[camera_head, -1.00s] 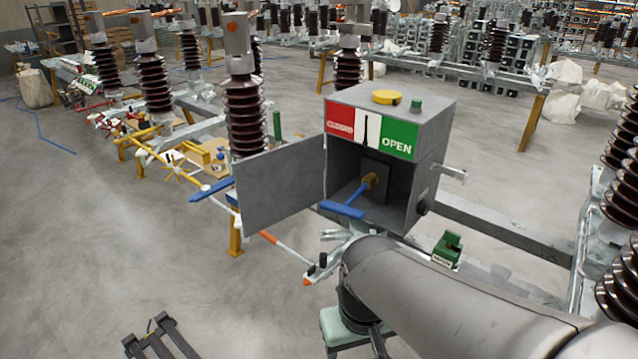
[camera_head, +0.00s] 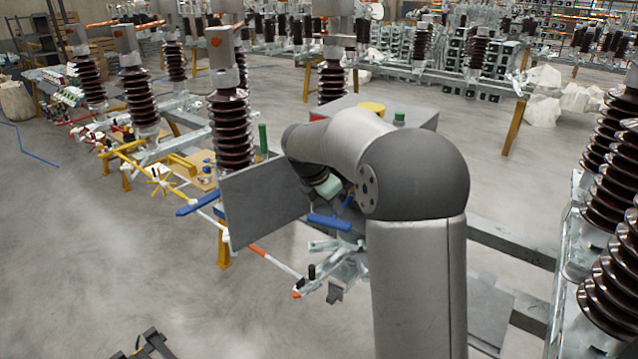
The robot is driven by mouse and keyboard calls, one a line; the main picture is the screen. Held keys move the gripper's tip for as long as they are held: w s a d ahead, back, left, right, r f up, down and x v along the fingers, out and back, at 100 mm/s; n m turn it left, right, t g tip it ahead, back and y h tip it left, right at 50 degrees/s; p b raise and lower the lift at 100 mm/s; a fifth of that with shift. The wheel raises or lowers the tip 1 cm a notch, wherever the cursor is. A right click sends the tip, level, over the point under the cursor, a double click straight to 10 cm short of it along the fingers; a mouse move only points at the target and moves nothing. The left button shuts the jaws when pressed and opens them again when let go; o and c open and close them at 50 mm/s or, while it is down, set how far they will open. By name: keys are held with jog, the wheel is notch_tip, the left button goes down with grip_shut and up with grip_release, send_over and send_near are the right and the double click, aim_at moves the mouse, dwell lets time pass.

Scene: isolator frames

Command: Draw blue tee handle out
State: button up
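The blue tee handle (camera_head: 329,222) shows below my arm in the head view, its crossbar sticking out at the front of the grey box. A short bit of its blue stem shows behind it; the rest of the stem and its mount are hidden by my arm. The grey box (camera_head: 432,118) is mostly covered by my arm, with its top still showing. Its open door (camera_head: 262,207) stands out to the left. My wrist is in front of the box opening, above the crossbar. My gripper fingers cannot be made out, so contact with the handle cannot be told.
A second blue bar (camera_head: 200,204) lies left of the door on a yellow linkage. A red-and-white rod (camera_head: 272,261) runs below the door. Brown ribbed insulators (camera_head: 232,130) stand behind the door and at the far right. The floor at the lower left is mostly clear.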

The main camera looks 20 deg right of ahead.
aim_at(325, 222)
jog(key=w+d+n, duration=0.1)
jog(key=w, duration=0.1)
jog(key=w+d+f+n, duration=0.1)
jog(key=w, duration=0.1)
jog(key=w+d+n, duration=0.1)
jog(key=shift+w+f+n, duration=0.15)
jog(key=shift+w+n, duration=0.25)
jog(key=b+x, duration=0.2)
jog(key=x, duration=0.1)
jog(key=b+x, duration=0.2)
jog(key=x, duration=0.1)
jog(key=shift+w+f, duration=0.3)
jog(key=shift+f, duration=0.1)
jog(key=shift+w+d+f, duration=0.15)
jog(key=shift+d+f, duration=0.05)
jog(key=shift+f, duration=0.3)
grip_shut()
jog(key=shift+a+t, duration=0.1)
jog(key=shift+t, duration=0.2)
jog(key=shift+s+a+b, duration=0.2)
jog(key=shift+s+a, duration=0.45)
jog(key=shift+a, duration=0.3)
jog(key=shift+s+a+b, duration=0.15)
jog(key=shift+s+a, duration=0.55)
jog(key=shift+a, duration=0.25)
jog(key=shift+s+a+b, duration=0.2)
jog(key=shift+s+a, duration=0.45)
jog(key=shift+a, duration=0.3)
